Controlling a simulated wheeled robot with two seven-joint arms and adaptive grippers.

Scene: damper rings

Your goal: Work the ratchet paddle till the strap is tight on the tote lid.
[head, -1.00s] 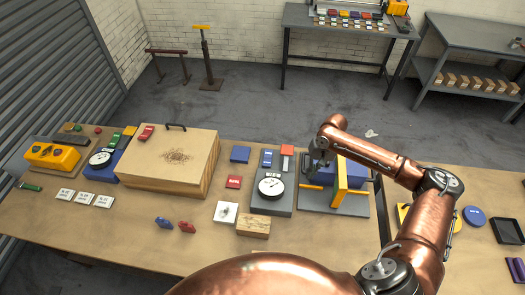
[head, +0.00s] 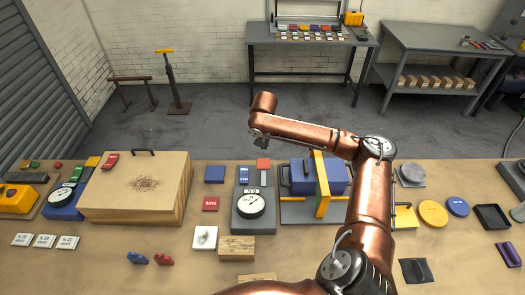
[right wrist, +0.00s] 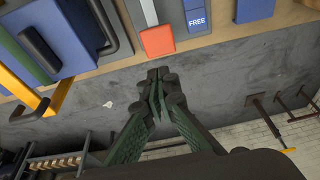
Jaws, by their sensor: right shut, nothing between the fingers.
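The blue tote (head: 300,177) sits on a grey base plate (head: 290,218) right of the table's middle. A yellow upright band (head: 320,170) with a green strip beside it crosses the tote; my right forearm covers part of its right side. A yellow bar (head: 293,199) sticks out low at the tote's front left. The tote (right wrist: 75,25) and a bent yellow bar (right wrist: 55,100) also show in the right wrist view. My right gripper (head: 259,143) is shut and empty, beyond the table's back edge and apart from the tote. Strap tension cannot be judged. My left gripper is out of view.
Left of the tote stands a grey gauge stand (head: 253,222) with a white dial and a red block (head: 263,163). A big wooden box (head: 135,190) stands further left. Small blocks and cards lie around.

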